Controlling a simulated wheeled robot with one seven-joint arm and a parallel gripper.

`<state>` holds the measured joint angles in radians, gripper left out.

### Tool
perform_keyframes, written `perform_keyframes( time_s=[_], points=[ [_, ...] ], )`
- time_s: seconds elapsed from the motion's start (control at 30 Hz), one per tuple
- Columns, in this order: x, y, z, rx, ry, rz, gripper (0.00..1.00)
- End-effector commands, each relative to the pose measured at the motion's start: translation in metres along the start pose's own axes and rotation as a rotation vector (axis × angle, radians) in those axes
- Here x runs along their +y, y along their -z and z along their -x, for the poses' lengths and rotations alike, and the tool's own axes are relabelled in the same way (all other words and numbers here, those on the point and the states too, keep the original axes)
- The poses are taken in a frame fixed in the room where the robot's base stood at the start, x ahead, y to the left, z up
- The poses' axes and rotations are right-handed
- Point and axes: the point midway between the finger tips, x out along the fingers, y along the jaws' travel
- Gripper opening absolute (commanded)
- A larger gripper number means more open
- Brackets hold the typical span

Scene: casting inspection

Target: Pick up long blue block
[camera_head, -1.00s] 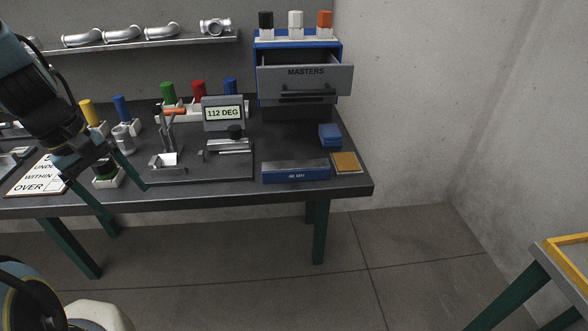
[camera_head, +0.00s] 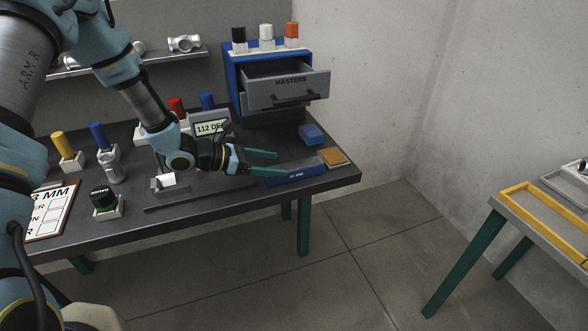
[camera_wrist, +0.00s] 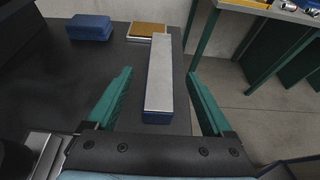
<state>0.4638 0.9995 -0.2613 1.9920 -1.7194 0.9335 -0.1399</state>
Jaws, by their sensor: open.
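The long blue block (camera_head: 296,174) lies near the front right edge of the dark workbench (camera_head: 130,220). In the wrist view the block (camera_wrist: 159,85) shows a pale grey top and a blue near end, and it lies lengthwise between my fingers. My gripper (camera_head: 277,163) is open and empty, with green fingers at the block's left part in the head view. In the wrist view my gripper (camera_wrist: 157,103) has one finger on each side of the block, with gaps to both. I cannot tell how far above the block the fingers are.
A small blue block (camera_head: 312,134) and a yellow-brown pad (camera_head: 333,157) lie just beyond the long block. A blue cabinet with an open MASTERS drawer (camera_head: 288,93) stands behind. A display (camera_head: 209,128) stands close to my wrist. A yellow-framed table (camera_head: 545,215) is at right.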

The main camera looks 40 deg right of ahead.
Motion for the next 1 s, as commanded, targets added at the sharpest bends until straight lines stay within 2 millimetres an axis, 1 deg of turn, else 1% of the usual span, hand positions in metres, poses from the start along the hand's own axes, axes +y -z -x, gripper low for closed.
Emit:
perform_keyframes(
  time_s=[0.03,0.1,0.27,0.5,0.6,0.87,0.93,1.0],
  points=[
    [0.0,-0.001,-0.006,0.0,0.001,0.001,0.85],
    [0.0,-0.001,-0.013,0.001,0.001,-0.001,0.85],
    [-0.001,-0.001,-0.023,0.001,0.001,-0.001,0.85],
    [-0.002,-0.001,-0.056,0.002,0.002,-0.002,0.85],
    [-0.002,0.0,-0.065,0.001,0.001,-0.003,0.85],
    [-0.001,0.002,-0.069,0.002,-0.001,-0.002,0.85],
    [-0.001,0.002,-0.069,0.001,-0.001,-0.002,0.79],
    [-0.001,0.002,-0.068,0.001,-0.001,-0.002,0.71]
  ],
)
